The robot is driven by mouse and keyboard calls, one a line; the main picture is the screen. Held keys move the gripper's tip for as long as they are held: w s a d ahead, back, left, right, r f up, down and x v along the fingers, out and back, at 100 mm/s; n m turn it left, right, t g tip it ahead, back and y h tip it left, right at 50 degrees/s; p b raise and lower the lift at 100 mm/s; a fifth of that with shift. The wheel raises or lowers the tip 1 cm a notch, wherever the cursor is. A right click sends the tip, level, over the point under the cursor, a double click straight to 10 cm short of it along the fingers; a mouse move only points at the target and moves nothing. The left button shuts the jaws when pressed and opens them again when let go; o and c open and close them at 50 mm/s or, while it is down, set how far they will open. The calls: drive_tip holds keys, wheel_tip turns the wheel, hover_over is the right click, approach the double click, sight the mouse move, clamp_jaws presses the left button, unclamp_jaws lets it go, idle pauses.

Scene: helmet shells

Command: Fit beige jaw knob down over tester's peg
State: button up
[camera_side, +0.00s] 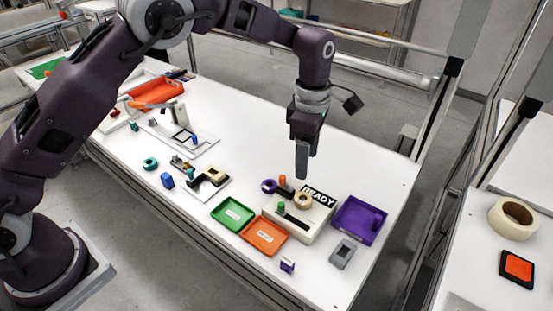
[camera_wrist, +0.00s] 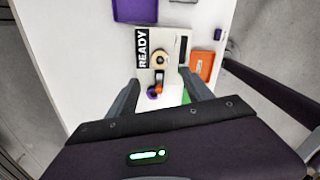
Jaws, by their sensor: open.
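The tester is a pale box (camera_side: 310,222) with a black READY label; it also shows in the wrist view (camera_wrist: 174,40). A beige round knob (camera_side: 304,200) with a hole or hub at its centre sits on the tester's top; the wrist view shows it beyond my fingertips (camera_wrist: 161,58). I cannot tell whether a peg is inside it. A green upright piece (camera_side: 281,206) and an orange one (camera_side: 282,181) stand by dark slots on the tester. My gripper (camera_side: 302,172) is open and empty, pointing down above the tester's back edge; its fingers frame the wrist view (camera_wrist: 160,92).
A purple ring (camera_side: 268,186) lies beside the tester. Green (camera_side: 233,204), orange (camera_side: 264,250) and purple (camera_side: 358,235) trays surround it. A grey block (camera_side: 343,252) and small purple piece (camera_side: 288,266) lie in front. Other fixtures stand to the left. The table's back right is clear.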

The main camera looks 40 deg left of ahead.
drive_tip(key=s+a+r+m+t+h, duration=0.1)
drive_tip(key=s+a+r+m, duration=0.4)
drive_tip(key=s+r, duration=0.3)
drive_tip(key=s+a+r+m+t, duration=0.2)
drive_tip(key=s+a+r+m, duration=0.25)
drive_tip(key=r, duration=0.55)
drive_tip(key=s+a+f+m+t, duration=0.1)
drive_tip(key=s+m, duration=0.4)
drive_tip(key=s, duration=0.5)
drive_tip(key=s+a+m+t+y, duration=0.1)
drive_tip(key=s+a+m, duration=0.3)
drive_tip(key=s, duration=0.6)
drive_tip(key=shift+f+m+t, duration=0.3)
drive_tip(key=shift+f+m, duration=0.1)
drive_tip(key=shift+m, duration=0.85)
drive_tip(key=shift+w, duration=0.1)
